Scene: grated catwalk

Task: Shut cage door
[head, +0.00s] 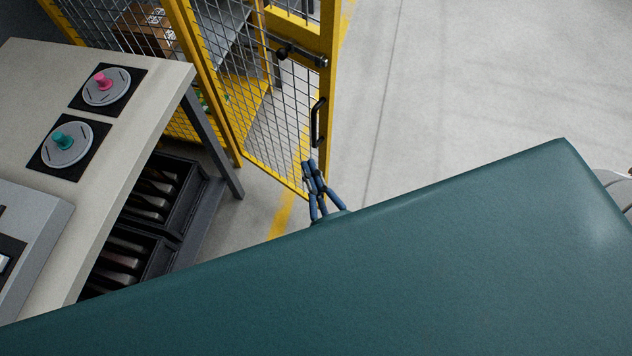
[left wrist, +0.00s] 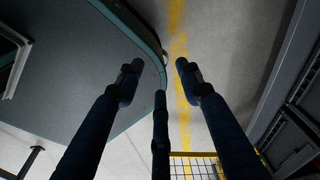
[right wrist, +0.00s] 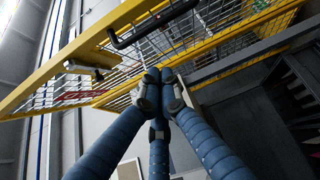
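The cage door (head: 275,118) is a yellow frame with wire mesh. It stands open at the upper middle of the head view, its free edge toward the right. A black bar handle (head: 318,122) and a bolt latch (head: 300,54) are on that edge. My right gripper (head: 309,165) is just below the handle in the head view. In the right wrist view its fingers (right wrist: 156,76) meet with nothing seen between them; the handle (right wrist: 150,24) is above them, apart. My left gripper (left wrist: 158,75) has its fingers spread, empty, over the floor; the head view does not show it.
A table (head: 140,120) with pink (head: 103,82) and teal (head: 63,139) knobs stands at the left. Black bins (head: 140,235) are under it. A cardboard box (head: 145,28) is behind the mesh. Open grey floor (head: 460,90) lies right of the door.

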